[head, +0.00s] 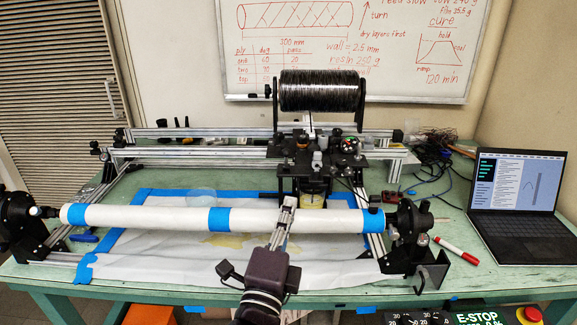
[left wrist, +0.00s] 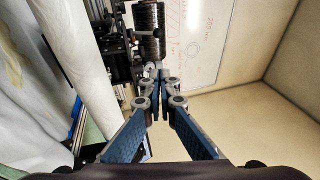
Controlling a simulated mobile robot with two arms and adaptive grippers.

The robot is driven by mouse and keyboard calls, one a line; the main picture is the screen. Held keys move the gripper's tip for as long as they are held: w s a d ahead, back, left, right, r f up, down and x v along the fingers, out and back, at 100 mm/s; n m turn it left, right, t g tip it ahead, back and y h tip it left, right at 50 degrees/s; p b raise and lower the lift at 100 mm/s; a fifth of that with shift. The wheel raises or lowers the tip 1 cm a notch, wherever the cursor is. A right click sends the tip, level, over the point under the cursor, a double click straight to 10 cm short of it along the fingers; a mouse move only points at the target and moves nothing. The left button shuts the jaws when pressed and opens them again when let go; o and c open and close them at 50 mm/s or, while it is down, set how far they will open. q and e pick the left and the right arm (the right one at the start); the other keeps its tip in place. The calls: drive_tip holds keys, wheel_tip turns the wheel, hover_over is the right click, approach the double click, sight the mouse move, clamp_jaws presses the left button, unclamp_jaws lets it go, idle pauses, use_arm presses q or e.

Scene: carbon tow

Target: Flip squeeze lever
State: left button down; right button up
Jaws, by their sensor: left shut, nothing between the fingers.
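My left gripper (head: 289,201) reaches up from the bottom middle in the head view. Its fingers are shut and empty, in front of the white tube and just below the carriage. The left wrist view shows the fingertips (left wrist: 161,74) together, with the black carriage (left wrist: 122,50) beyond and to the left. In the head view the black winding carriage (head: 292,152) stands behind the tube, with small rollers and knobs on it. I cannot make out which part is the squeeze lever. A yellowish cup (head: 313,201) sits under the carriage, right of the fingertips. My right gripper is not in view.
The white tube (head: 150,217) with blue tape bands spans between black end mounts. A black tow spool (head: 319,90) stands above the carriage. A laptop (head: 515,195) and red marker (head: 455,249) lie right. A white sheet (head: 140,262) covers the table's front.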

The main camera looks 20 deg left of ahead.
use_arm(q)
drive_tip(key=p, duration=0.2)
approach(286, 160)
drive_tip(key=w+d+r, duration=0.1)
drive_tip(key=d+r, duration=0.1)
drive_tip(key=d, duration=0.1)
drive_tip(key=w+d+r, duration=0.1)
drive_tip(key=shift+w+d+r, duration=0.2)
drive_tip(key=shift+w, duration=0.15)
drive_tip(key=shift+w+a+r+p, duration=0.2)
drive_tip(key=shift+w+a+p, duration=0.4)
drive_tip(key=shift+w+a, duration=0.75)
drive_tip(key=shift+s+a, duration=0.15)
